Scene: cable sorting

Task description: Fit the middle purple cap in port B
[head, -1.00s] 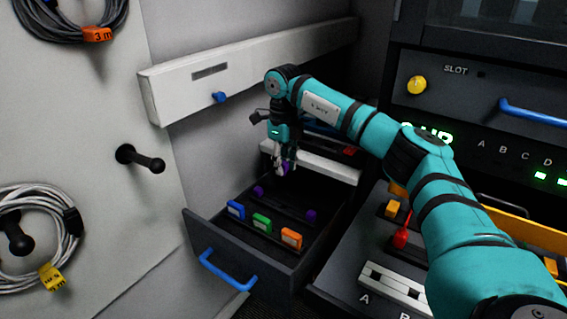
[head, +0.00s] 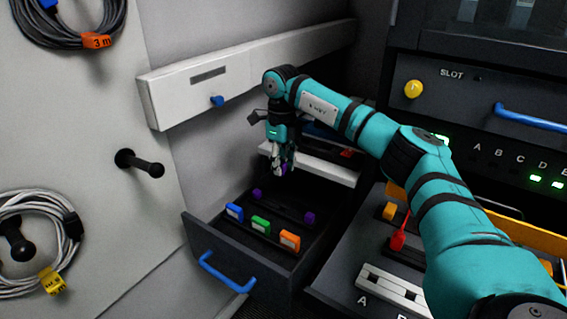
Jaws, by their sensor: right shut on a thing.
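My right gripper (head: 281,170) is above the back part of the open drawer, pointing down. It is shut on a purple cap (head: 285,168), which shows only partly between the fingers. Two other purple caps sit in the drawer's back row, a left one (head: 257,194) and a right one (head: 309,217), with a gap between them. A white port block (head: 392,287) lies on the work surface at the lower right. The letter A shows near its left end and another letter, partly covered by my arm, farther right. My left gripper is not in view.
The open drawer (head: 217,237) also holds blue (head: 234,212), green (head: 260,225) and orange (head: 290,241) pieces in front. A red piece (head: 398,240) and a yellow-orange piece (head: 389,211) stand behind the port block. Cable coils hang on the left wall.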

